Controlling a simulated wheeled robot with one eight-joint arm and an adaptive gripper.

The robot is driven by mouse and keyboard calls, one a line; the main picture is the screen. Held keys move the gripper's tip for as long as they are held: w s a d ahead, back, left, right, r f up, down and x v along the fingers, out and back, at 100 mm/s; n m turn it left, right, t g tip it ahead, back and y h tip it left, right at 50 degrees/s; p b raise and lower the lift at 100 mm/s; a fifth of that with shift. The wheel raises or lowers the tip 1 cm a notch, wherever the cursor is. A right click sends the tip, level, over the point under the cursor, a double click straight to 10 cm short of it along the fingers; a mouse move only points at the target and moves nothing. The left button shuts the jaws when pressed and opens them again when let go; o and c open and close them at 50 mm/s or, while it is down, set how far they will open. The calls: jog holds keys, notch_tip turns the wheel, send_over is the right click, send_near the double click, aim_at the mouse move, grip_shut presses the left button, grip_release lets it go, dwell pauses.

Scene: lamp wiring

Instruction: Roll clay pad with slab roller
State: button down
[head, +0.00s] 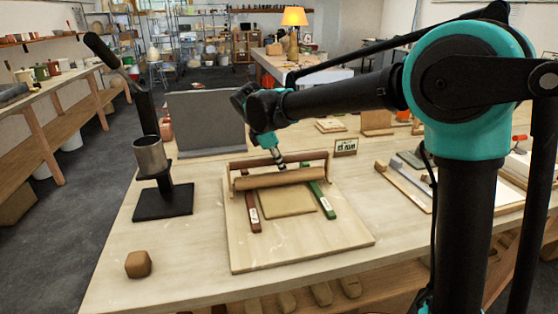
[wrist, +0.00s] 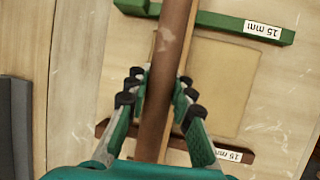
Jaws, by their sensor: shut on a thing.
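The slab roller (head: 265,181) is a wooden cylinder with a raised handle bar. It lies across two thickness strips at the far part of a wooden board (head: 340,240). The flat tan clay pad (head: 288,203) lies between the strips, in front of the roller; it also shows in the wrist view (wrist: 220,85). The dark red strip (head: 247,200) is on the left and the green strip (head: 318,196) on the right, both labelled 15 mm in the wrist view. My gripper (head: 279,163) is shut on the brown handle bar (wrist: 170,50), one finger each side. The bar hides most of the roller in the wrist view.
A lever press with a metal cup (head: 150,155) stands left of the board. A brown lump (head: 138,264) sits at the table's front left. A grey panel (head: 205,120) stands behind, and a small sign (head: 346,147) behind right. Trays and tools (head: 410,175) lie to the right.

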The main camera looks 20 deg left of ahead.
jog(key=shift+s+d+f, duration=0.1)
jog(key=shift+s+d, duration=0.7)
jog(key=shift+s, duration=0.5)
jog(key=shift+s+d+f, duration=0.1)
jog(key=shift+s+d, duration=0.7)
jog(key=shift+s, duration=0.45)
jog(key=shift+s+d+f, duration=0.1)
jog(key=shift+s+d, duration=0.7)
jog(key=shift+s, duration=0.5)
jog(key=shift+s+d+r, duration=0.1)
jog(key=shift+s+d, duration=0.35)
jog(key=shift+s, duration=0.3)
jog(key=shift+s+d+r, duration=0.1)
jog(key=shift+s+d, duration=0.3)
jog(key=shift+s, duration=0.3)
